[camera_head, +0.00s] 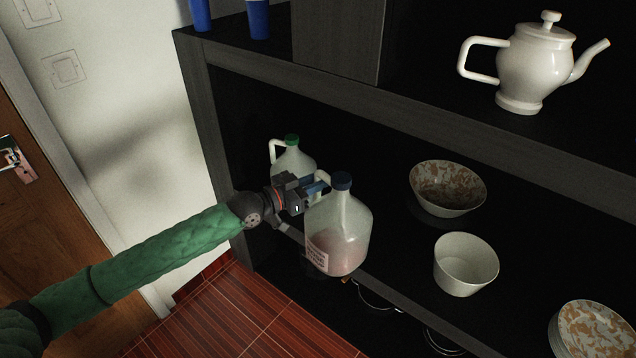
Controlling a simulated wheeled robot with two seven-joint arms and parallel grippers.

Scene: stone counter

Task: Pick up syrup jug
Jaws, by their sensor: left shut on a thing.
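The syrup jug (338,228) is a cloudy clear jug with a dark blue cap, a label low on its front and pinkish contents. My left gripper (318,190) reaches in from the left and is shut on the jug near its handle, beside the neck. The jug is at the front edge of the dark shelf, and I cannot tell whether its base is clear of the shelf. The fingertips are partly hidden by the jug. My right gripper does not show.
A second jug with a green cap (292,160) stands behind my gripper. A patterned bowl (447,190), a white bowl (465,264) and stacked plates (597,330) are to the right. A white teapot (535,62) and blue cups (258,20) are on the upper level.

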